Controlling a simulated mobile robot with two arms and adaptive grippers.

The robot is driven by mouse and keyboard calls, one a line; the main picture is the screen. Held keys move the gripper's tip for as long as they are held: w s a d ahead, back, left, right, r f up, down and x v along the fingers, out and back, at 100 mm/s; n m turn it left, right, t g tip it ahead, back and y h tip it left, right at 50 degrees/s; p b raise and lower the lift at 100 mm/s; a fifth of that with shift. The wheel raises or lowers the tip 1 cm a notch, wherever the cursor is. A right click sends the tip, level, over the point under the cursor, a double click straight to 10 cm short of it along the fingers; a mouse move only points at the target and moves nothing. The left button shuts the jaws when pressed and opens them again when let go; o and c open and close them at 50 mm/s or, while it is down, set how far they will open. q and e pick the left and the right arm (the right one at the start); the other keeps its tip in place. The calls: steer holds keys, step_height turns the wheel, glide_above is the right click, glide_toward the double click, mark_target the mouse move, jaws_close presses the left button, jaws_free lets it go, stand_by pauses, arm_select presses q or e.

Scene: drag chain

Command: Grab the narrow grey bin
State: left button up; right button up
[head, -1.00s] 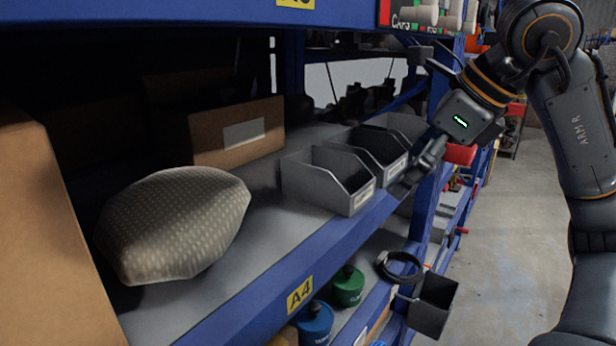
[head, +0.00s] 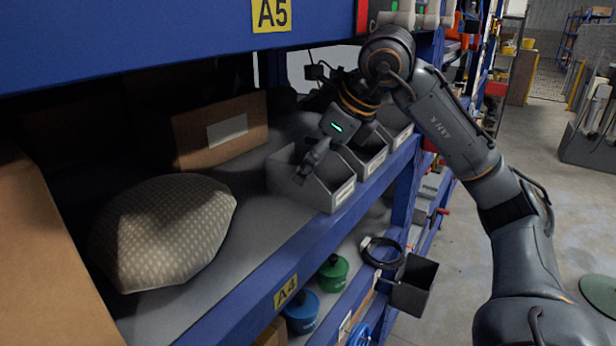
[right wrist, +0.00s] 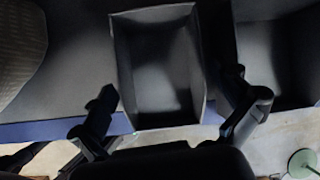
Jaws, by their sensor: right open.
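A row of open grey bins stands on the upper shelf. The nearest, narrow grey bin (head: 312,193) has a pale label on its front. In the right wrist view this bin (right wrist: 165,120) lies empty between the two fingers, its open top facing the camera. My right gripper (head: 309,163) is open and above the nearest bin, partly covering it in the head view. In the right wrist view the gripper (right wrist: 175,106) has one finger on each side of the bin; I cannot tell whether either touches it. My left gripper is out of view.
A second grey bin (head: 368,163) stands close beside the first. A patterned cushion-like bundle (head: 165,230) and a cardboard box (head: 220,133) lie to the left. A blue shelf beam (head: 255,285) edges the front, and another (head: 150,35) crosses above. A dark bin (head: 412,285) hangs below.

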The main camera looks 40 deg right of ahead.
steer(key=shift+x, duration=0.95)
steer(key=shift+c, duration=0.2)
steer(key=c, duration=0.9)
steer(key=shift+r, duration=0.1)
